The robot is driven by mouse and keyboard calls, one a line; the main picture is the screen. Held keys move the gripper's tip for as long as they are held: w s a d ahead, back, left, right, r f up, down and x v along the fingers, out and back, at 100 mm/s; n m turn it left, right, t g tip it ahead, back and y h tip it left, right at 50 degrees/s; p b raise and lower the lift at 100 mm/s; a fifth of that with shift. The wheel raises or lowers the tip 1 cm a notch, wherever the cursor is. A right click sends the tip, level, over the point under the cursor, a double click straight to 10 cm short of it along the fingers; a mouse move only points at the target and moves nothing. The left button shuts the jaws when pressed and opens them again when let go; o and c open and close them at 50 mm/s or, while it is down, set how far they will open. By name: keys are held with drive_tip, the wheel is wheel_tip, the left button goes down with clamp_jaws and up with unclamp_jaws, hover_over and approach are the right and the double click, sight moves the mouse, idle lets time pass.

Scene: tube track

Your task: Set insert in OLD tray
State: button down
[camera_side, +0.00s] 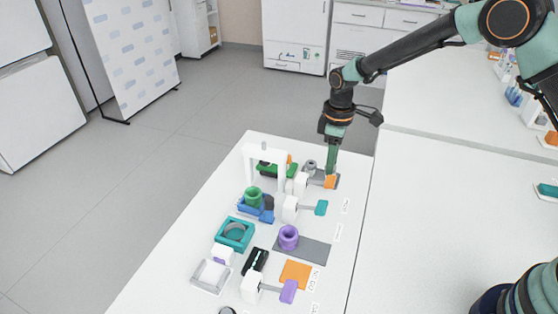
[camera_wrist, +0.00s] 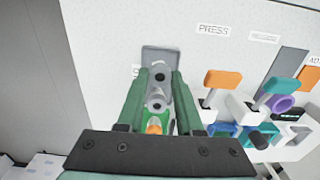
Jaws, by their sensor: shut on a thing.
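My gripper (camera_side: 331,172) points down over a grey plate (camera_side: 336,183) at the far end of the bench. In the wrist view its two green fingers (camera_wrist: 160,75) close around a grey round piece with a hole (camera_wrist: 159,67), which seems to be the insert. A second grey round part with a dark hole (camera_wrist: 157,103) shows nearer the palm. The fingers hide the held piece in the side view, so I cannot tell whether it touches the plate. No label reading OLD is legible.
An orange handle (camera_wrist: 222,78) on a white post is beside my gripper. A green block (camera_side: 275,170), a white arch (camera_side: 265,149), a blue holder (camera_side: 256,212), a teal square (camera_side: 235,234) and a purple ring (camera_side: 288,238) crowd the bench. Its right edge is clearer.

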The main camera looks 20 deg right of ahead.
drive_tip(key=shift+f, duration=0.15)
drive_tip(key=shift+c, duration=2.4)
unclamp_jaws()
wheel_tip(320, 180, up, 12)
